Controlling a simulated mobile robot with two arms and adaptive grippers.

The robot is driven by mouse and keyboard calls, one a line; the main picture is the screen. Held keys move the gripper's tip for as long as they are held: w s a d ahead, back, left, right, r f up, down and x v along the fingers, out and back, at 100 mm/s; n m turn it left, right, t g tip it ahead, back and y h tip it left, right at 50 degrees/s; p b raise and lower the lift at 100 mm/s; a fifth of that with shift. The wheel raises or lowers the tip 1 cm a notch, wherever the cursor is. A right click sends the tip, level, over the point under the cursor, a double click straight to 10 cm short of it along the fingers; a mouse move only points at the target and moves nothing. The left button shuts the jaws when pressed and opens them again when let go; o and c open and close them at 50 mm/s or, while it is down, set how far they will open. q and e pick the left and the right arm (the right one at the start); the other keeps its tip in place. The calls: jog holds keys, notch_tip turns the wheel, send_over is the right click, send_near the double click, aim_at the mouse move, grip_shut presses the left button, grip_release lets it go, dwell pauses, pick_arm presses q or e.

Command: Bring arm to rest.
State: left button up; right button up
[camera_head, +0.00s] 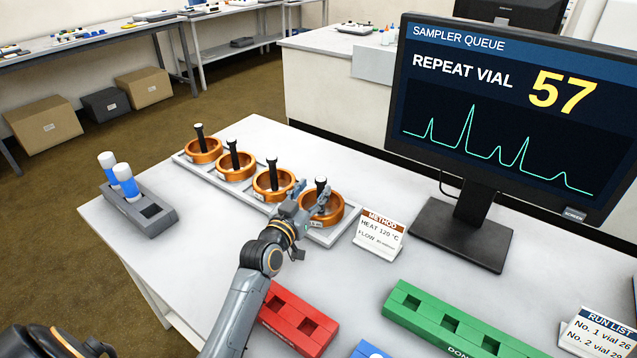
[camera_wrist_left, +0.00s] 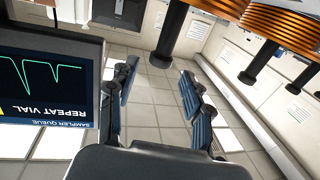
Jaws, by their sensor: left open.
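My left arm comes in from the bottom of the head view, and its left gripper (camera_head: 304,198) is at the nearest copper coil (camera_head: 335,216) on the grey coil rack (camera_head: 335,236). In the left wrist view the two fingers of the left gripper (camera_wrist_left: 161,92) are spread apart with nothing between them. The gripper hides part of that coil; I cannot tell whether it touches the coil. A black post (camera_head: 320,182) stands up in the coil. My right gripper is in neither view.
More copper coils (camera_head: 236,168) with black posts line the rack. A grey holder (camera_head: 141,212) with white-and-blue vials stands left. A method card (camera_head: 379,236) and monitor (camera_head: 475,215) stand right. Red (camera_head: 298,318) and green (camera_head: 455,325) racks are in front. Bare white table (camera_head: 190,260) lies left of my arm.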

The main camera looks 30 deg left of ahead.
pick_arm(q)
jog(key=shift+s+d, duration=0.1)
jog(key=shift+s, duration=1.1)
